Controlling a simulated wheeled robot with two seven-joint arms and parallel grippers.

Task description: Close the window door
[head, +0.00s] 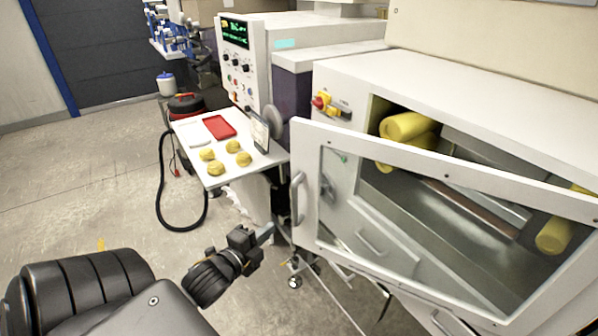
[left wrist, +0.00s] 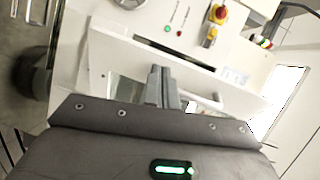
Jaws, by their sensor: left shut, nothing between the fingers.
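The window door (head: 304,219) is a white-framed clear panel on the white machine at the right of the head view. It stands partly open, its left edge swung out from the cabinet front. A pale vertical handle (head: 297,198) sits on that left edge. Behind the pane, yellow rollers (head: 404,126) and a metal interior show. My left gripper (head: 267,230) is shut and empty, low and left of the door's handle edge, apart from the handle in the head view. In the left wrist view its fingers (left wrist: 162,86) are together. My right gripper is out of view.
A white side tray (head: 217,183) with several yellow dough pieces and a red tray (head: 219,126) juts out left of the door. A control panel (head: 238,62) stands behind it. A red vacuum (head: 187,106) with a black hose is on the floor. Open floor lies at left.

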